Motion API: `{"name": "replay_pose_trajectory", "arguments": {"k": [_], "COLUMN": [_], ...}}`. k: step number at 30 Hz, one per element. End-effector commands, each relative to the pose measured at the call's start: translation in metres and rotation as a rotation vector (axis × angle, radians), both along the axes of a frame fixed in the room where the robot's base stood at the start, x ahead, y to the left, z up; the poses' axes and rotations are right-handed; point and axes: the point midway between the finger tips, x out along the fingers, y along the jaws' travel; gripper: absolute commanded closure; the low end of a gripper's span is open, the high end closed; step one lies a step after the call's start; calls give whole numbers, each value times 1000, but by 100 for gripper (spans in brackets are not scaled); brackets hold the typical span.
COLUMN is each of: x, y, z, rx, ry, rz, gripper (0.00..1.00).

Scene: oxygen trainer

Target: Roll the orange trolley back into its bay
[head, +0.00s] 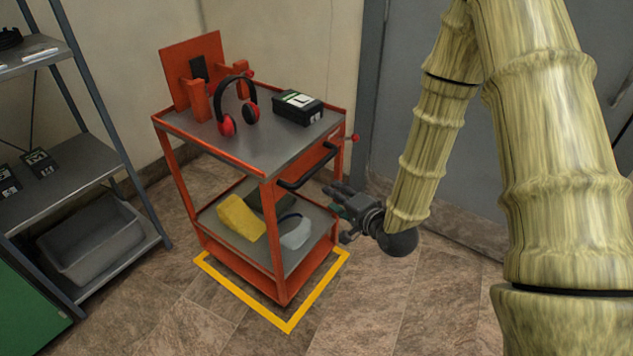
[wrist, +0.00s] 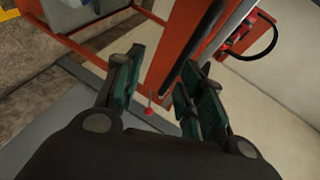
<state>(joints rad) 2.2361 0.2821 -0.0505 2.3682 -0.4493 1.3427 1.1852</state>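The orange trolley (head: 270,205) stands upright in the head view, with grey shelves and a black push handle (head: 308,168) on its right side. A yellow floor outline (head: 312,300) marks the bay; the trolley's visible base is inside its two near sides, and the far sides are hidden. My gripper (head: 345,205) is open and empty, right of the trolley and below the handle. In the wrist view my gripper (wrist: 160,90) has its fingers spread, with the dark handle (wrist: 205,45) and orange frame beyond; contact cannot be told. A red knob (wrist: 149,112) shows between the fingers.
Headphones (head: 238,105) and a black box (head: 298,107) lie on the trolley top. A yellow item (head: 240,217) is on its lower shelf. A grey rack (head: 75,185) with a bin stands left. A grey door (head: 400,60) is behind. Floor at front right is clear.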

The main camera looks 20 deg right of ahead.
Motion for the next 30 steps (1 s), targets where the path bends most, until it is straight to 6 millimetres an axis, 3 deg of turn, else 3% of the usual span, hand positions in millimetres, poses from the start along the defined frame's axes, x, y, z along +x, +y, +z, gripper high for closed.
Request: {"name": "replay_pose_trajectory", "arguments": {"k": [4, 8, 30], "x": [14, 20, 111], "y": [-4, -4, 21], "z": [21, 29, 11], "rx": [106, 137, 134], "ry": [-75, -92, -90], "rz": [-17, -21, -20], "gripper": [61, 61, 61]}}
